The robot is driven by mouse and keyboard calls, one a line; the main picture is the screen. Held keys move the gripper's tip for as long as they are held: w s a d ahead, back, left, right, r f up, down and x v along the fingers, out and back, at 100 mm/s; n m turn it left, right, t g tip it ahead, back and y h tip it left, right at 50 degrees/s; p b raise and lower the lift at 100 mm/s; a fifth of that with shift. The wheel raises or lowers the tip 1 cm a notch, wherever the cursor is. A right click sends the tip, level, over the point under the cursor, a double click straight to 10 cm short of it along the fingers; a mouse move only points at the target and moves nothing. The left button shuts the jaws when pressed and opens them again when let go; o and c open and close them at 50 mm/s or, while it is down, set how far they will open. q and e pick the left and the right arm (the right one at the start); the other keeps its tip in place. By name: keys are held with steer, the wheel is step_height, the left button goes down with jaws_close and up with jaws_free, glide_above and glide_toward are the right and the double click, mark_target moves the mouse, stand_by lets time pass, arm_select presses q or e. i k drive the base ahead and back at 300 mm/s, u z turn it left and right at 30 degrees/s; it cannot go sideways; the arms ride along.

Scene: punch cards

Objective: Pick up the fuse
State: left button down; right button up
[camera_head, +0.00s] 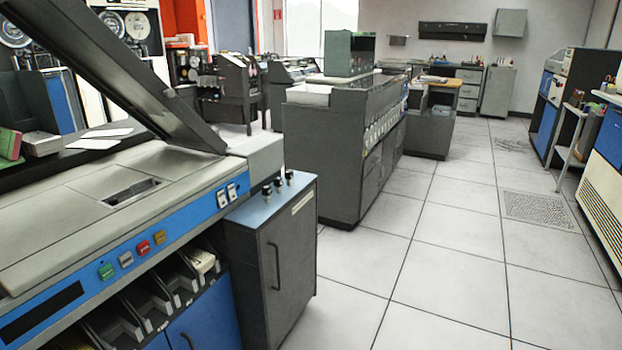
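No fuse can be made out for certain. Three small dark upright pieces with light bases (278,185) stand in a row on the blue-grey top of a grey cabinet (288,262); they are too small to tell whether they are fuses or knobs. The cabinet adjoins the right end of a large machine (60,225) with a blue front strip and coloured buttons. Neither of my grippers is in view.
The machine's dark lid (130,75) is raised and slants over its left side. A long grey card sorter (340,150) stands beyond the cabinet. The tiled floor (450,250) is clear at centre and right. Blue-fronted machines (607,150) line the right edge.

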mark_target(277, 181)
steer(key=u, duration=1.85)
steer(key=k, duration=0.35)
steer(key=z, duration=2.45)
steer(key=i, duration=1.55)
steer(key=u, duration=0.75)
steer(key=i, duration=1.05)
steer(key=u, duration=0.8)
